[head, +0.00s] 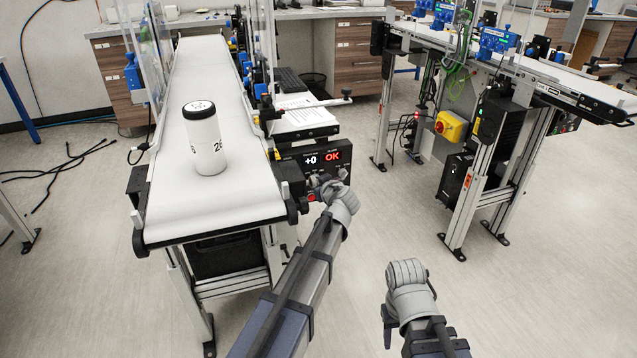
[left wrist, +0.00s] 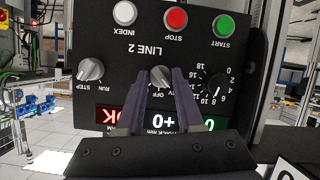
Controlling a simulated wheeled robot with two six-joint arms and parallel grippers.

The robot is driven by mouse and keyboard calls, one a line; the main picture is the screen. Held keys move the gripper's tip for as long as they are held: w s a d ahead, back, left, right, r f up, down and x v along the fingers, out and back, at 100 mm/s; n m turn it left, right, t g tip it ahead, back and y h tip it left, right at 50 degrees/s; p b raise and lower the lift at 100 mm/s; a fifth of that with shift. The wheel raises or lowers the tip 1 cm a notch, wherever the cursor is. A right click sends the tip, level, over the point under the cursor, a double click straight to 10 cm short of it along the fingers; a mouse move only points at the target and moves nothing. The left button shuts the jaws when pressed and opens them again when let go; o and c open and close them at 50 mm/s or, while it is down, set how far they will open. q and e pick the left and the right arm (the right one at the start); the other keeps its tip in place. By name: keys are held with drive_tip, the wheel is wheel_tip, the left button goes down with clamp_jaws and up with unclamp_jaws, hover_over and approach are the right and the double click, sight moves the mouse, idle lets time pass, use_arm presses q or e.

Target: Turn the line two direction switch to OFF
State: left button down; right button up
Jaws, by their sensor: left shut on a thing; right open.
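The black LINE 2 control panel (head: 300,158) is at the right front of the near conveyor. It fills much of the left wrist view, upside down (left wrist: 110,60). The direction switch (left wrist: 161,74) is a grey knob in the panel's middle, with OFF printed by it. My left gripper (left wrist: 161,88) is shut on this knob, a finger on each side. The fingers hide part of the knob and its labels, so its exact setting is unclear. In the head view my left gripper (head: 326,184) is at the panel front. My right gripper (head: 387,330) is open over bare floor.
The panel also has a STEP/RUN knob (left wrist: 91,69), a numbered dial (left wrist: 218,86), and INDEX (left wrist: 124,13), STOP (left wrist: 176,19) and START (left wrist: 224,26) buttons. A white bottle (head: 204,140) stands on the near belt (head: 200,75). Another conveyor (head: 560,75) stands at the right.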

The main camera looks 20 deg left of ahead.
idle(0.4)
use_arm(q)
drive_tip(key=shift+w+d+f+m+g+y+b, duration=0.1)
drive_tip(key=shift+m+g+y+b, duration=0.45)
drive_tip(key=shift+m+y, duration=0.65)
drive_tip(key=shift+w+d+f+m+g+y+b, duration=0.1)
drive_tip(key=shift+m+g+y+b, duration=0.4)
drive_tip(key=shift+m, duration=1.2)
drive_tip(key=shift+y, duration=0.3)
drive_tip(key=c, duration=0.5)
unclamp_jaws()
drive_tip(key=shift+t, duration=0.25)
drive_tip(key=shift+c, duration=0.2)
drive_tip(key=p+v, duration=0.1)
drive_tip(key=v, duration=0.7)
drive_tip(key=shift+p, duration=0.4)
